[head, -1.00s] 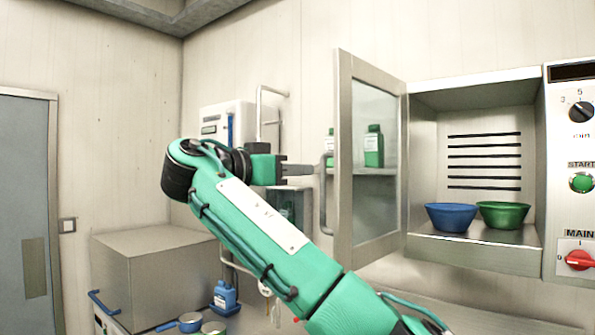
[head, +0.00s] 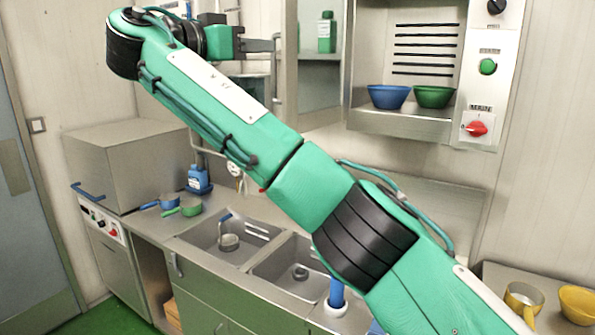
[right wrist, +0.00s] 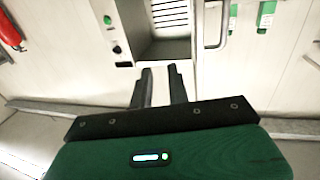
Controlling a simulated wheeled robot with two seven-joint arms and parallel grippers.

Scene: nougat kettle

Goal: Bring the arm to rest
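My right arm, green with black joints, reaches across the head view from the lower right to the upper left. My right gripper (head: 275,45) is at its end, in front of the wall cabinet's open door. In the right wrist view the two dark fingers of my right gripper (right wrist: 162,72) stand apart with nothing between them, so it is open and empty. The cabinet interior (right wrist: 166,48) shows beyond the fingertips. My left gripper is in neither view.
The open cabinet (head: 400,122) holds a blue bowl (head: 388,97) and a green bowl (head: 433,97). Below are sinks (head: 222,250), a blue bottle (head: 199,180) and small pans (head: 168,202). A yellow bowl (head: 578,304) stands at the lower right. My arm hides part of the counter.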

